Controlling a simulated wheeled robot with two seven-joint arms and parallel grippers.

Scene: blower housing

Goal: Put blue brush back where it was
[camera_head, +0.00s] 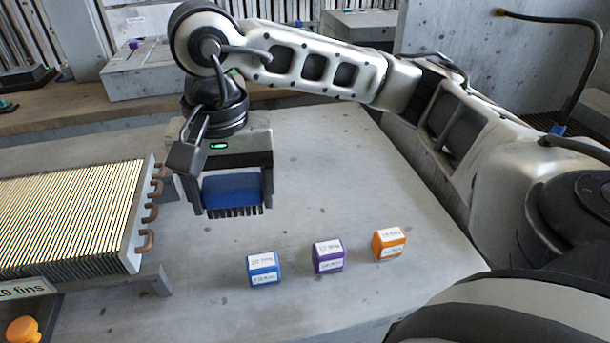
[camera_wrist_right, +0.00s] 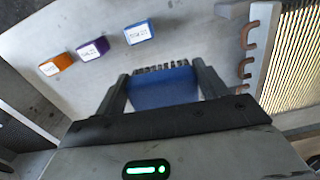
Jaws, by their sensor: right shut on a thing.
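The blue brush (camera_head: 232,190) has a blue body with dark bristles pointing down. My right gripper (camera_head: 230,198) is shut on it and holds it above the grey table, to the right of the finned coil. In the right wrist view the brush (camera_wrist_right: 163,88) sits between both fingers of the gripper (camera_wrist_right: 165,90), bristles at the far side. A blue labelled block (camera_head: 264,269), a purple labelled block (camera_head: 328,256) and an orange labelled block (camera_head: 389,243) stand in a row on the table. My left gripper is not in view.
The finned coil (camera_head: 70,215) with copper bends fills the table's left side. A dark tray (camera_head: 45,318) with an orange knob and a "fins" label lies at front left. The grey table (camera_head: 330,160) is clear behind the blocks. A grey box (camera_head: 150,75) stands on the back ledge.

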